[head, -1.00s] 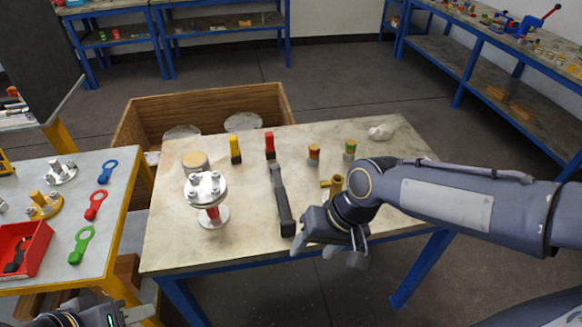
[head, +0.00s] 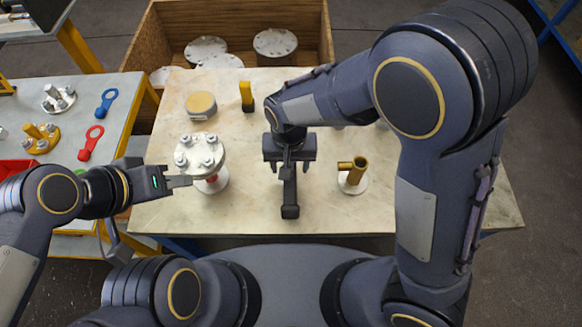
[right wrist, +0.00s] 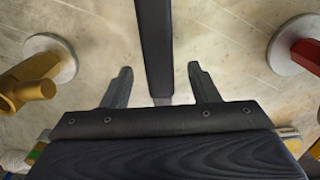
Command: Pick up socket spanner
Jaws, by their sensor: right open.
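The socket spanner, a long dark bar (head: 289,200), lies on the stone-topped table, its near end pointing towards me. In the right wrist view the bar (right wrist: 154,45) runs down between the fingers. My right gripper (head: 289,168) is over the spanner and hides its far part. It also shows in the right wrist view (right wrist: 162,90), its fingers apart, one on each side of the bar and not visibly touching it. My left gripper (head: 182,181) is beside the flanged vessel at the table's left; its jaw gap is unclear.
The flanged vessel (head: 200,155) with bolts stands left of the spanner. A brass fitting (head: 353,172) on a white base stands right. A yellow-black piece (head: 246,97) and a round yellow-topped part (head: 201,105) are farther back. A wooden crate (head: 150,45) stands behind; a side table is left.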

